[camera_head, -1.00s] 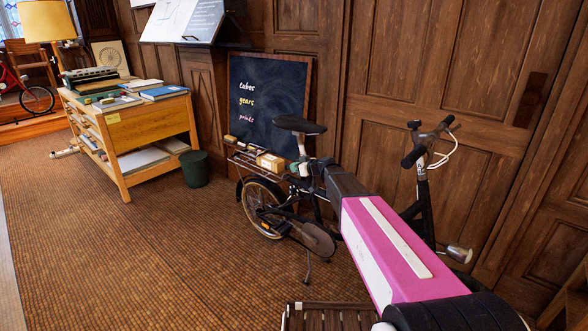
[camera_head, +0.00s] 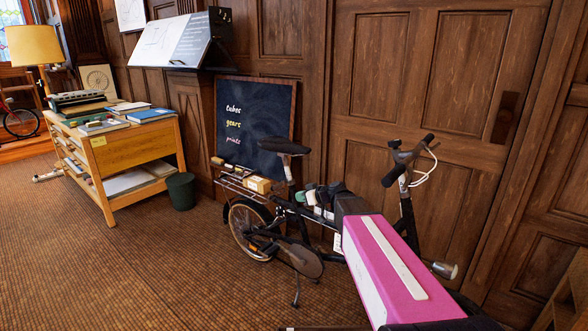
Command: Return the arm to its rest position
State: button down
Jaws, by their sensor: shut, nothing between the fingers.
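My arm reaches in from the lower right, with a pink and white link (camera_head: 400,275) that ends in a dark section. My gripper (camera_head: 312,196) is small at the far end of the arm, pointing left and away. It is shut with nothing in it. Behind it in the picture stands a black bicycle (camera_head: 284,253) with a dark saddle (camera_head: 283,146). The gripper overlaps the bicycle frame in the picture. I cannot tell how far apart they are. My arm hides part of the bicycle's front.
A small parcel (camera_head: 258,184) sits on the bicycle's rear rack. A chalkboard (camera_head: 262,105) leans on the panelled wall behind. A wooden desk (camera_head: 133,153) with books and a dark bin (camera_head: 181,190) stand at left. The floor (camera_head: 110,260) at front left is clear.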

jog(key=s+d+f+m+g+h, duration=0.3)
jog(key=s+d+f+m+h, duration=0.2)
jog(key=s, duration=0.7)
jog(key=s+d+f+m+g+h, duration=0.4)
jog(key=s+d+f+m+h, duration=0.1)
jog(key=s+d+f, duration=0.5)
jog(key=shift+s+d+g+h, duration=0.3)
jog(key=shift+s+d+h, duration=0.3)
jog(key=shift+s, duration=0.25)
